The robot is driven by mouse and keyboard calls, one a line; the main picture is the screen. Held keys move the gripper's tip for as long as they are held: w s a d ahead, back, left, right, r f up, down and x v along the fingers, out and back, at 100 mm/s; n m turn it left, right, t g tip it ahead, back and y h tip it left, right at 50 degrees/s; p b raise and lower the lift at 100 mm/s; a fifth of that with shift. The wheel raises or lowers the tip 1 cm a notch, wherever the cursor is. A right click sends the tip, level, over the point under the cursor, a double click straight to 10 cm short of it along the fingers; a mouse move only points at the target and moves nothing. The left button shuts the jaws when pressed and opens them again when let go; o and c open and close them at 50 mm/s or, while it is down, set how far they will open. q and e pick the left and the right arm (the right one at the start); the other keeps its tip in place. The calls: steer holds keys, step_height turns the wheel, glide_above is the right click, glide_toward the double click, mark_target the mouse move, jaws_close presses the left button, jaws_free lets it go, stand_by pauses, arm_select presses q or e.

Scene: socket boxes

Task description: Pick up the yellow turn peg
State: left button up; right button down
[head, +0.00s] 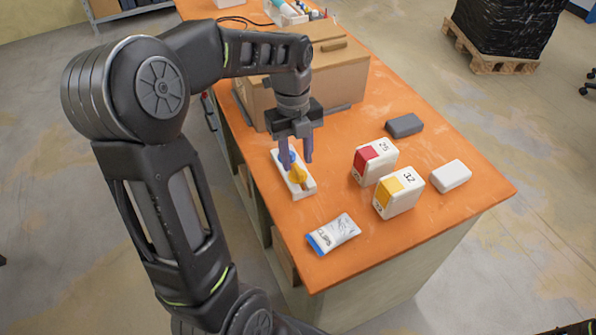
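The yellow turn peg (297,173) stands in a white holder (305,191) on the orange table. A blue peg (286,159) is behind it in the same holder, partly covered by a finger. My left gripper (297,162) points down over the holder with its two fingers apart. The fingertips are close to the yellow peg; I cannot tell whether they touch it. My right gripper is not in view.
Two white boxes, one with a red patch (374,161) and one with a yellow patch (398,192), stand to the right. A grey block (404,125), a white block (450,176) and a blue-and-white packet (333,234) lie nearby. A large brown box (335,75) stands behind.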

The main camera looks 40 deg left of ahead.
mark_target(298, 168)
arm_select(q)
steer(key=shift+d+f, duration=0.15)
steer(key=shift+f, duration=1.35)
jaws_close()
